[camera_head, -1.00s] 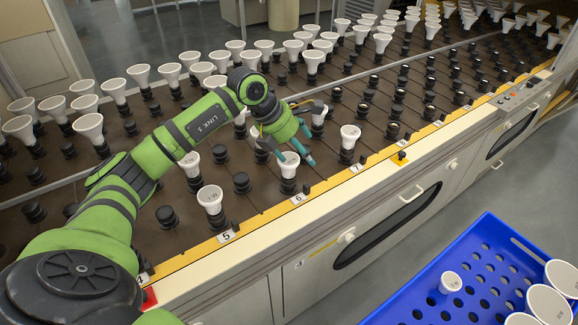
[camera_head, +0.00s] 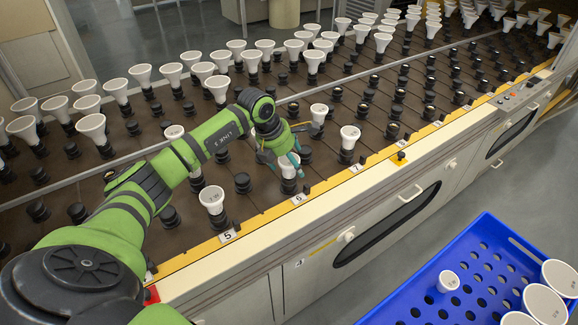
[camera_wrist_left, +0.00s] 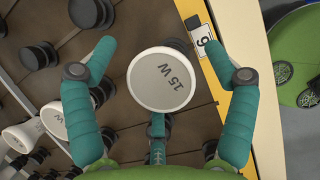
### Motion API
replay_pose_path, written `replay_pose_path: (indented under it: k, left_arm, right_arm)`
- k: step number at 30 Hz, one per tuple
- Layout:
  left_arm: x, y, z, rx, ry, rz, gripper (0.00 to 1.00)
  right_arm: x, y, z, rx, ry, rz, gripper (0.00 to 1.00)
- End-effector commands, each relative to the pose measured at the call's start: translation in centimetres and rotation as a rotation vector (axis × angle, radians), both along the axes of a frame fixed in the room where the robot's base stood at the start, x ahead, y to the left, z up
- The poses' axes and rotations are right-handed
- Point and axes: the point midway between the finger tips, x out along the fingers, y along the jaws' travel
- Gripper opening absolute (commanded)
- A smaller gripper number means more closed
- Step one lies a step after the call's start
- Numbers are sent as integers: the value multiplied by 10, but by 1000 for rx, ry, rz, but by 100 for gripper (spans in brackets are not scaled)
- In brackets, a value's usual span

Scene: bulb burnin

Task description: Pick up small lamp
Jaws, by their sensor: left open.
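In the head view this lamp (camera_head: 289,170) stands upright at the row labelled 6, partly covered by the fingers. My left gripper (camera_head: 281,162) is open and reaches down around the lamp from above. The lamp's socket is mostly hidden beneath it in the wrist view. My right gripper is not in view.
Similar white lamps stand nearby at row 5 (camera_head: 212,199) and row 7 (camera_head: 350,137). Empty black sockets (camera_head: 243,183) lie between them. A yellow edge strip (camera_head: 262,220) borders the rack. A blue perforated crate (camera_head: 405,303) holding several lamps stands at the lower right.

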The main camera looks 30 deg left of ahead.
Motion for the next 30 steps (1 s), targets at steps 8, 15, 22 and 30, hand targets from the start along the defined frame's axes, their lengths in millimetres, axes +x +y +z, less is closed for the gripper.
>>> replay_pose_path:
  k: [8,15,22,30]
  left_arm:
    - [0,0,0,0,0,0,23]
    - [0,0,1,-1,0,0,23]
    - [1,1,14,2,-5,-1,23]
    - [-2,-24,54,1,-7,-8,23]
  right_arm:
    - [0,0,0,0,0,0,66]
    - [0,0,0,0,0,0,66]
    - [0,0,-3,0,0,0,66]
    - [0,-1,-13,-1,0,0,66]
